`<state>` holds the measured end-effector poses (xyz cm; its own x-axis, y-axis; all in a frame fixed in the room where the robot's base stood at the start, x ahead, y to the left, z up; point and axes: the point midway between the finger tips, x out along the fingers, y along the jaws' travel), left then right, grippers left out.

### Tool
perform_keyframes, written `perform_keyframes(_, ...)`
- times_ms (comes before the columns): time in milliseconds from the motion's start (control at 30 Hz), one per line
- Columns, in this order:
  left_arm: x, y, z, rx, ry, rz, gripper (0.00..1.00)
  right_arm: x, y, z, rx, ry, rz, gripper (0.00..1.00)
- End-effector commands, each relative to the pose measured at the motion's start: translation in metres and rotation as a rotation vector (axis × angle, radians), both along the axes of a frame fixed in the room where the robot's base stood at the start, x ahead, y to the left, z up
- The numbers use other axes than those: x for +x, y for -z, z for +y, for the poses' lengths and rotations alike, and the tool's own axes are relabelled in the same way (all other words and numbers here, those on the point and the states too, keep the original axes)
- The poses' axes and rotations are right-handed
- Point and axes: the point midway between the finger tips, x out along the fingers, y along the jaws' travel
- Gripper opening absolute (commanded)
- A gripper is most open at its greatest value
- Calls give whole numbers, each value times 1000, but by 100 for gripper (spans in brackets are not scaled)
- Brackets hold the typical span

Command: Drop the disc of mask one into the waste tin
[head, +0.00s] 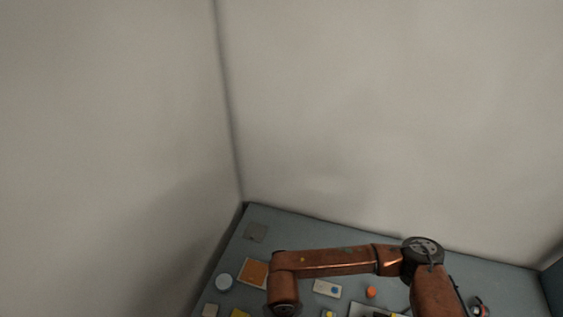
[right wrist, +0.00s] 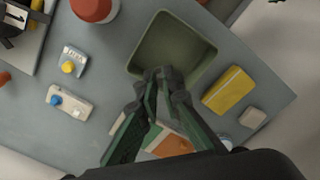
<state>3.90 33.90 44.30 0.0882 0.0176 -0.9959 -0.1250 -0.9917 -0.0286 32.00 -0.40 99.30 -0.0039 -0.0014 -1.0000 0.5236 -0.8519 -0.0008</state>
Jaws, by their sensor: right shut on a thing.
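An open square olive-green tin (right wrist: 199,48), which I take for the waste tin, is at the upper middle of the right wrist view. My right gripper (right wrist: 160,74) reaches up to its near side, with the fingertips over that rim. Its dark green fingers are closed together on something small, likely the disc, which the fingers hide. In the head view my right arm crosses the bench, but its gripper is below the picture. My left gripper is not in view. I cannot tell which part is mask one.
Walls close the bench's back and left.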

Motion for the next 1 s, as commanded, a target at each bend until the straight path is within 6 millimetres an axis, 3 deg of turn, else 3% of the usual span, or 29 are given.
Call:
perform_keyframes(133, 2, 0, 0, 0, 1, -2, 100, 0, 0, 0, 0, 0, 0, 0)
perform_keyframes(167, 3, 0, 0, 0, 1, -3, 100, 0, 0, 0, 0, 0, 0, 8)
perform_keyframes(433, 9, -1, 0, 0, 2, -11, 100, 0, 0, 0, -1, 0, 1, 26)
perform_keyframes(767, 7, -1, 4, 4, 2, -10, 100, 0, -3, 0, 0, -1, 0, 27)
perform_keyframes(1000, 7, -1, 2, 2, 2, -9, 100, 1, -39, 1, 1, -2, -4, 27)
